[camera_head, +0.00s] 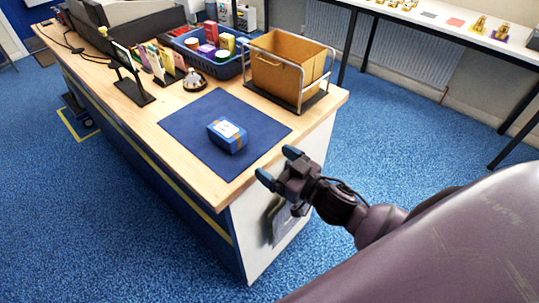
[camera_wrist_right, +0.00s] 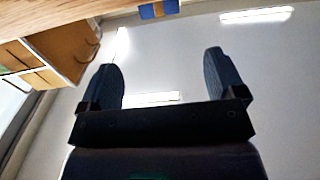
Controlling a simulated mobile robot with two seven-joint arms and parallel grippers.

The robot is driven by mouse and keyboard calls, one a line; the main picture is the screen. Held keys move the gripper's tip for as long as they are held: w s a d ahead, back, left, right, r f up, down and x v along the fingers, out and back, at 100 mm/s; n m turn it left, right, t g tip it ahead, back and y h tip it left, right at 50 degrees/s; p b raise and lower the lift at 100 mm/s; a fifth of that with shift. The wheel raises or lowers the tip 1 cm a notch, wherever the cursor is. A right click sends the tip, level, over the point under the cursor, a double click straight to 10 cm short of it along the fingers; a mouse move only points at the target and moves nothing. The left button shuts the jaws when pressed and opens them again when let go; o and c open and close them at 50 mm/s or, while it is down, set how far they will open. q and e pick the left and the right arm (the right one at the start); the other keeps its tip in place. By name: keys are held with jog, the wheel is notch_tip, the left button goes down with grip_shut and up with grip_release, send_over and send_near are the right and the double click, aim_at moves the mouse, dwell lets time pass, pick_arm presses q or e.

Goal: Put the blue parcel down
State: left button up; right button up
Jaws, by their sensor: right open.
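The blue parcel (camera_head: 228,135) has a tan band and a white label on top. It rests on the dark blue mat (camera_head: 187,118) near the counter's right end. It also shows at the top edge of the right wrist view (camera_wrist_right: 158,9). My right gripper (camera_head: 278,167) is open and empty, just off the counter's near right edge, apart from the parcel. Its two fingers (camera_wrist_right: 165,85) show with nothing between them in the right wrist view. My left gripper is in neither view.
A tan box in a metal frame (camera_head: 285,65) stands at the counter's right end. A blue basket (camera_head: 228,70) of small goods, a bell (camera_head: 194,81) and a card rack (camera_head: 160,62) stand behind the mat. A white shelf table (camera_head: 450,25) runs along the wall. Blue carpet surrounds the counter.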

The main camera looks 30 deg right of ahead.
jog(key=s+d+f+m+g+h, duration=0.1)
jog(key=s+d+f+g+h, duration=0.1)
jog(key=s+f, duration=0.4)
jog(key=s+d+f+m+g+h, duration=0.2)
jog(key=s+f, duration=0.5)
jog(key=f, duration=0.4)
jog(key=shift+d+g+h, duration=0.35)
jog(key=shift+g+h, duration=0.35)
jog(key=shift+h, duration=0.5)
jog(key=shift+s, duration=0.1)
